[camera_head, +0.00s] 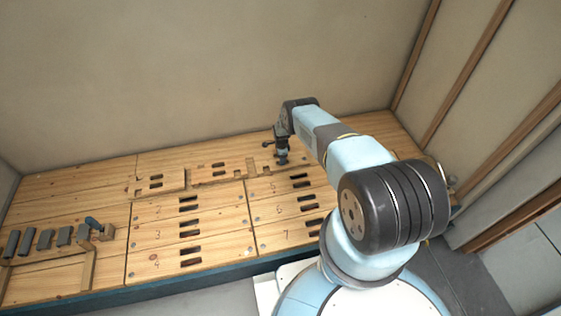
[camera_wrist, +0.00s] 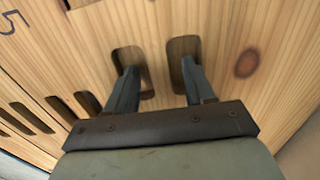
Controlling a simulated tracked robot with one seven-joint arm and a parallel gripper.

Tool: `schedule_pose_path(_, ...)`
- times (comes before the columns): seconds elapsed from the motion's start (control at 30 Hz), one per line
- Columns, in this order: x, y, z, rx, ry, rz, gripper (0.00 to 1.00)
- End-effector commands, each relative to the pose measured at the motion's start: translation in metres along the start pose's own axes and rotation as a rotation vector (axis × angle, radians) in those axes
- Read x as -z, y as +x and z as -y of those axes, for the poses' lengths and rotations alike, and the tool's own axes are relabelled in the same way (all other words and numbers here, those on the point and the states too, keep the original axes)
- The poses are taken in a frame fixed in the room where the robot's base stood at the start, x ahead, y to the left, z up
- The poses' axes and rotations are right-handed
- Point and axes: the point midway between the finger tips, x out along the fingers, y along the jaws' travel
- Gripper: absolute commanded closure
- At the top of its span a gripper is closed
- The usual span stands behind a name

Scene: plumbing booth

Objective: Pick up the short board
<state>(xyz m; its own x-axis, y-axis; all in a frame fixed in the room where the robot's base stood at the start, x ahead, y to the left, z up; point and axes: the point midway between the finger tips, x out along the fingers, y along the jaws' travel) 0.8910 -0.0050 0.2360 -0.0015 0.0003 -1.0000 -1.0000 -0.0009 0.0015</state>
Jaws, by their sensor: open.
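A board (camera_wrist: 222,45) with two slots lies under my gripper in the wrist view. I take it for the short board; in the head view (camera_head: 299,159) it lies at the back right of the bench, partly behind my gripper. My gripper (camera_head: 282,161) points down at it, open and empty. In the wrist view my gripper (camera_wrist: 159,66) has its two fingertips at the two slots, one per slot. I cannot tell how far the tips reach into them.
Other slotted boards lie along the back of the bench (camera_head: 60,185), including one at left (camera_head: 157,184). Numbered positions with slot pairs fill the front. A wall rises behind.

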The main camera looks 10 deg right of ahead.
Motion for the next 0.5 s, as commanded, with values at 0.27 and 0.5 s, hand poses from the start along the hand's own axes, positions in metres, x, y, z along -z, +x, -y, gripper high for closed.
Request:
schedule_pose_path(0.27,0.0002,0.0025,0.0005,0.001,0.0,0.0,0.47)
schedule_pose_path(0.5,0.0003,0.0025,0.0003,0.001,0.001,0.0,0.64)
